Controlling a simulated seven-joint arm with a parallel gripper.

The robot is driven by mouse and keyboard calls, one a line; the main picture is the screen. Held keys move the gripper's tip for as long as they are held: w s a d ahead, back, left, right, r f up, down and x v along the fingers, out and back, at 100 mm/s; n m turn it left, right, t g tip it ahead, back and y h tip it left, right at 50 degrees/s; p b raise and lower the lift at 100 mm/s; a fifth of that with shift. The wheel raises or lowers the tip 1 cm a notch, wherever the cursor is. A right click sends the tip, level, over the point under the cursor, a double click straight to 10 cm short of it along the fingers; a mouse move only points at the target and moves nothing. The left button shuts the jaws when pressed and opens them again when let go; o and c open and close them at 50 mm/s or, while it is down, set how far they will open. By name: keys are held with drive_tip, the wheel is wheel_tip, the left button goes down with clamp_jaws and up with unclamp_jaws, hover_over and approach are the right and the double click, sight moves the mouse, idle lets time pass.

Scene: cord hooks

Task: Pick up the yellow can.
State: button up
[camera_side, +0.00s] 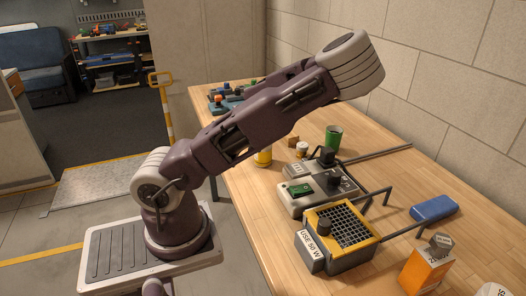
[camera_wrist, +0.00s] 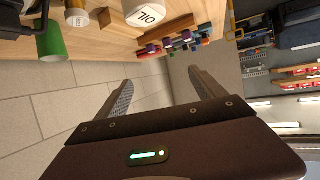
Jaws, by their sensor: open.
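The yellow can (camera_side: 264,157) stands on the wooden table in the side view, its upper part hidden behind my arm. In the wrist view, a round white piece marked OIL (camera_wrist: 147,13) is cut by the top edge; it sits where the yellow can would be, but I cannot tell for sure that it is the can. My gripper (camera_wrist: 160,76) shows in the wrist view with its two fingers spread and nothing between them. It is apart from the objects on the table. I cannot make out the gripper in the side view.
A green can (camera_side: 333,138), a small white-and-orange bottle (camera_side: 302,149) and a wooden block (camera_side: 292,141) stand near the yellow can. Grey boxes with rods (camera_side: 318,188), a yellow grated unit (camera_side: 342,228), a blue case (camera_side: 434,207) and an orange carton (camera_side: 425,268) fill the table's front.

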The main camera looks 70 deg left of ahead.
sight(263, 151)
wheel_tip(263, 151, down, 14)
drive_tip(key=shift+r, duration=0.1)
drive_tip(key=shift+x, duration=2.55)
clamp_jaws()
